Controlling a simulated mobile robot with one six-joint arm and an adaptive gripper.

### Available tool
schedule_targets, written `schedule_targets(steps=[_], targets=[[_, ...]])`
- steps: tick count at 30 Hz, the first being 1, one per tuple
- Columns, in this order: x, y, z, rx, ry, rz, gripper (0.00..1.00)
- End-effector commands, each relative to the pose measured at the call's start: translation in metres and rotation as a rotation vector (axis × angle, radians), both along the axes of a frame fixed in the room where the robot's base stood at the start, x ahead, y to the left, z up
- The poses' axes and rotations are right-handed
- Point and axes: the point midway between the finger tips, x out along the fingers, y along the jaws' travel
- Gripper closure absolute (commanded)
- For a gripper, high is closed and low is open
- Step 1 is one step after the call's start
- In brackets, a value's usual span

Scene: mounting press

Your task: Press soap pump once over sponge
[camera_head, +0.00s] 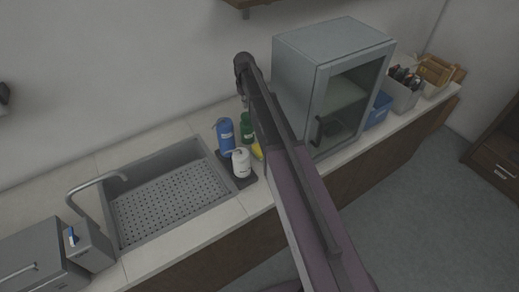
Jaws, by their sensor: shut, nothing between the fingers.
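A white bottle (242,164) with a pump-like top stands upright at the front of a small dark tray (246,182), right of the sink. A blue bottle (226,138) stands behind it to the left, and a green bottle (247,129) behind it to the right. I cannot tell for sure which is the soap pump. A yellow thing (257,151), likely the sponge, shows beside the white bottle, partly hidden by my arm. My gripper (245,103) is small and partly hidden at the arm's far end, above the green bottle; it is shut and empty.
A sink with a perforated bottom (165,205) and a tap (95,184) lies left. A grey glass-doored cabinet (300,85) stands close right of my arm. Farther right are a blue bin (378,110) and filled containers (404,95). A shelf edge (243,3) is above.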

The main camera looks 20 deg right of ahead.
Motion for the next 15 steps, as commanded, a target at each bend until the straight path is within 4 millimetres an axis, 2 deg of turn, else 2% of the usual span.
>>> schedule_targets(steps=[1, 15], targets=[[0.0, 0.0, 0.008, 0.0, 0.0, 0.0, 1.0], [0.0, 0.0, 0.038, 0.0, 0.0, 0.0, 1.0]])
